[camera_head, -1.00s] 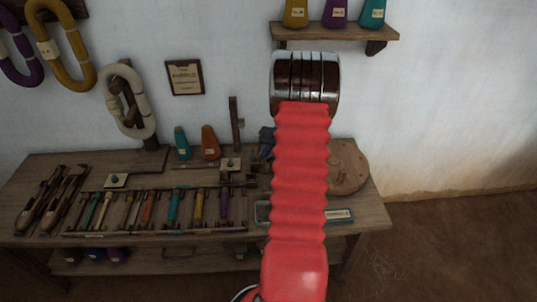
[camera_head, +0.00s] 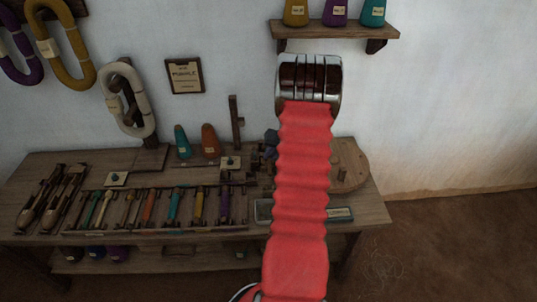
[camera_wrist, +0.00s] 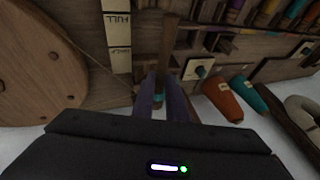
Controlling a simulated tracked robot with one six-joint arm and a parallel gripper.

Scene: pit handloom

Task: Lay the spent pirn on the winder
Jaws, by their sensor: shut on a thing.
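My gripper (camera_wrist: 163,100) shows in the wrist view, its two dark purple-grey fingers shut on a slim brown wooden pirn (camera_wrist: 168,50) with a little teal near the fingers. The pirn is held above the bench. The winder's round wooden wheel (camera_wrist: 35,60) lies at the left of the wrist view. In the head view the wheel (camera_head: 348,166) is at the bench's right end, partly behind my red arm. My arm hides most of the gripper there. The winder's spindle cannot be made out.
The bench (camera_head: 130,243) carries a rack of several coloured pirns (camera_head: 174,207) and two shuttles (camera_head: 62,195) at the left. An orange cone (camera_head: 210,141) and a teal cone (camera_head: 182,142) stand near an upright wooden post (camera_head: 235,122). A labelled strip (camera_wrist: 117,35) lies beside the wheel.

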